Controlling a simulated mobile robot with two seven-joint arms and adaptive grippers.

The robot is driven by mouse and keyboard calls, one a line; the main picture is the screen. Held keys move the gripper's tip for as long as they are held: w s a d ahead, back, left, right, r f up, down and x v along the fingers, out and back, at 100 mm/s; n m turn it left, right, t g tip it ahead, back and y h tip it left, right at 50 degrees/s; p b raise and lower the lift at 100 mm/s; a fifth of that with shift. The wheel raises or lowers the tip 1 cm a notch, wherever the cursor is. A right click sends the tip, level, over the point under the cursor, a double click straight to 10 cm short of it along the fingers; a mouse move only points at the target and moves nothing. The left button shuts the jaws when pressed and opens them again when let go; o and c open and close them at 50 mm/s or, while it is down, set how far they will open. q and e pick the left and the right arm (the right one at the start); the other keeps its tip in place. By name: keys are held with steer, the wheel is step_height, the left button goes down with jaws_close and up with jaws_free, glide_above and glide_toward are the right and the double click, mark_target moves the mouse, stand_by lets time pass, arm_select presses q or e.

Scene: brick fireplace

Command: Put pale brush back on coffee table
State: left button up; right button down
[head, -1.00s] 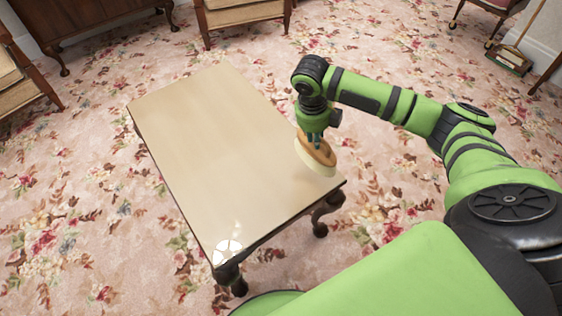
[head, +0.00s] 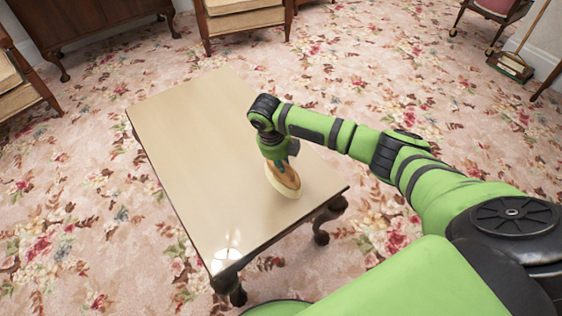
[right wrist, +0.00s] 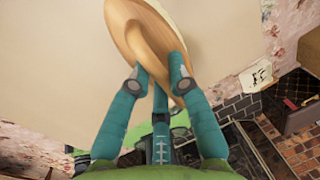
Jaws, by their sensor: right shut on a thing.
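The pale brush (head: 284,181) has a wooden back and a cream bristle side. My right gripper (head: 276,160) is shut on its wooden back, and the brush is over the near right part of the coffee table (head: 200,150). I cannot tell whether the bristles touch the tabletop. In the right wrist view the brush (right wrist: 143,33) is tilted between the teal fingers (right wrist: 158,75), with the pale tabletop (right wrist: 60,70) behind it. My left gripper is not in view.
The tabletop is otherwise bare and glossy, with a bright reflection at its near corner. Armchairs (head: 240,25) and a dark wooden cabinet (head: 80,25) stand beyond it. Flowered carpet (head: 400,80) surrounds the table.

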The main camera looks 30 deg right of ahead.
mark_target(274, 173)
steer(key=c, duration=1.2)
jaws_free()
steer(key=shift+f, duration=0.1)
steer(key=shift+o, duration=0.2)
step_height(274, 173, up, 12)
steer(key=a+p, duration=0.2)
steer(key=shift+s, duration=0.2)
steer(key=shift+a, duration=0.1)
